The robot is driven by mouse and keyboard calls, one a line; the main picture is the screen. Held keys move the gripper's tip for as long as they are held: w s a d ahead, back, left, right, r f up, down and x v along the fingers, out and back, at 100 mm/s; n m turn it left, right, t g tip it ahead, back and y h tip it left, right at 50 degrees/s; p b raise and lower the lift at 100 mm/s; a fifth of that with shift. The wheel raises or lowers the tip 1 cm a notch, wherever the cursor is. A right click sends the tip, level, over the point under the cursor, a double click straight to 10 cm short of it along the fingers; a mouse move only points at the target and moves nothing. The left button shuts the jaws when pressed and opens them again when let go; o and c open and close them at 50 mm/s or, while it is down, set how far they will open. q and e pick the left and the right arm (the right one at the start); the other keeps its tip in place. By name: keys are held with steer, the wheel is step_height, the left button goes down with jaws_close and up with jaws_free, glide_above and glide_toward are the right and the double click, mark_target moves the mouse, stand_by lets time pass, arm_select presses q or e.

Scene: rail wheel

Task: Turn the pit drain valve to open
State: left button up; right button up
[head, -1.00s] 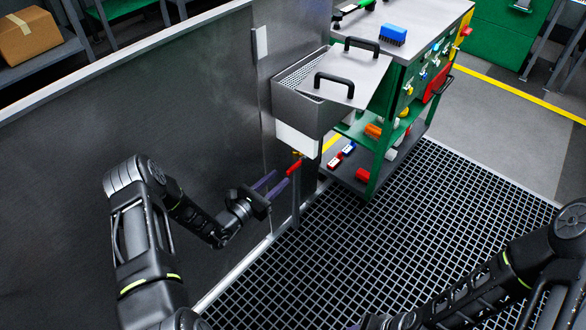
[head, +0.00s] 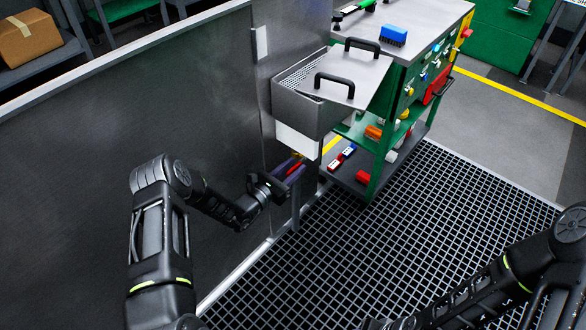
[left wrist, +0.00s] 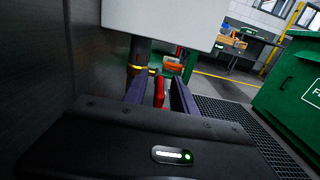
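The drain valve has a red lever handle (head: 295,168), low beside the steel wall under the sink box. A yellow-brass part shows at the lever's far end, on a dark vertical pipe (left wrist: 138,50) in the left wrist view. My left gripper (head: 288,171) is open, with its two purple fingers on either side of the red lever. In the left wrist view the lever (left wrist: 159,93) stands between the fingers, with gaps visible on both sides. The fingers hide part of the lever in the head view. My right arm is at the lower right; its fingers are out of the frame.
The steel sink box (head: 305,112) with a handled lid hangs just above my left gripper. The steel wall (head: 130,130) runs close along its left. A green tool cart (head: 385,150) stands to the right. The floor grating (head: 400,230) in front is clear.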

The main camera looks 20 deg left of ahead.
arm_select(q)
jaws_close()
stand_by(1.4)
